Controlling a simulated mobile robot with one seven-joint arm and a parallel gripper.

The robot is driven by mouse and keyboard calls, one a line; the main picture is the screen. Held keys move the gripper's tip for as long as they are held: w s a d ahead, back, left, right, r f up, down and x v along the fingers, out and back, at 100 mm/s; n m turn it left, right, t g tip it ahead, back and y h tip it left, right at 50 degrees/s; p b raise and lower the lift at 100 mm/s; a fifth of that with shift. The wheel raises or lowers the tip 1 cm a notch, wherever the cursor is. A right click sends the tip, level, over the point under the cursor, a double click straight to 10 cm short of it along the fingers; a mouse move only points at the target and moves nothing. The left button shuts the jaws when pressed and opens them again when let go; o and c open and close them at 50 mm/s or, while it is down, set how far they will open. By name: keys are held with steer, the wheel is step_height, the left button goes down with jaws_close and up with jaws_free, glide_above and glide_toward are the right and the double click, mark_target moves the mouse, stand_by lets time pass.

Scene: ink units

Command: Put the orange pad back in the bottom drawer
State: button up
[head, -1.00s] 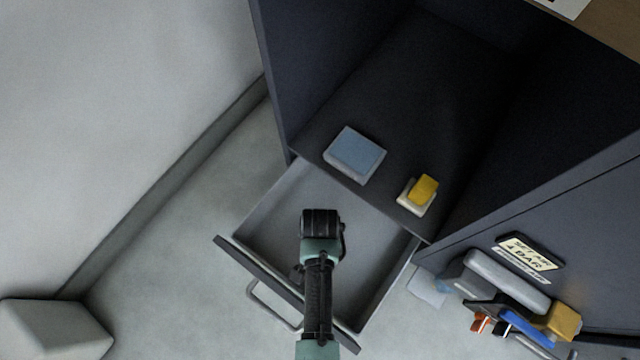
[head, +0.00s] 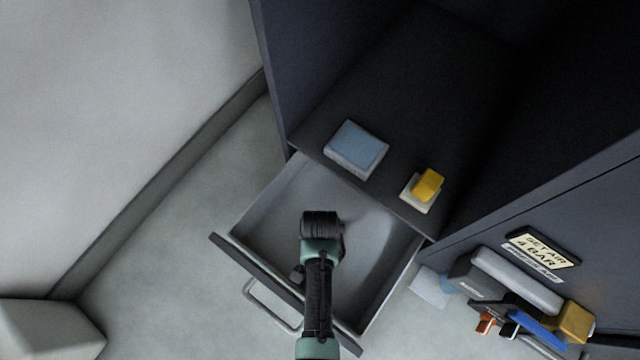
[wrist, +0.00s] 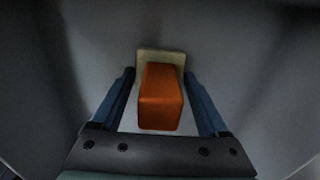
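The orange pad (wrist: 160,98) shows in the wrist view, an orange block on a beige base (wrist: 160,56). My gripper (wrist: 161,76) has its two blue fingers on either side of it, with the fingertips close against the base's edges. Gaps show between the fingers and the orange block. In the head view my gripper points down over the open bottom drawer (head: 380,235) and hides the pad. The drawer is pulled out, with a grey floor, a dark front and a wire handle.
A blue pad (head: 357,148) and a yellow pad (head: 428,185) on a pale base sit on the dark cabinet shelf (head: 400,110) above the drawer. Several tools and a yellow block (head: 574,322) are at the right. A pale block (head: 45,330) stands at lower left.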

step_height(320, 180, up, 12)
steer(key=p, duration=0.8)
steer(key=shift+r, duration=0.2)
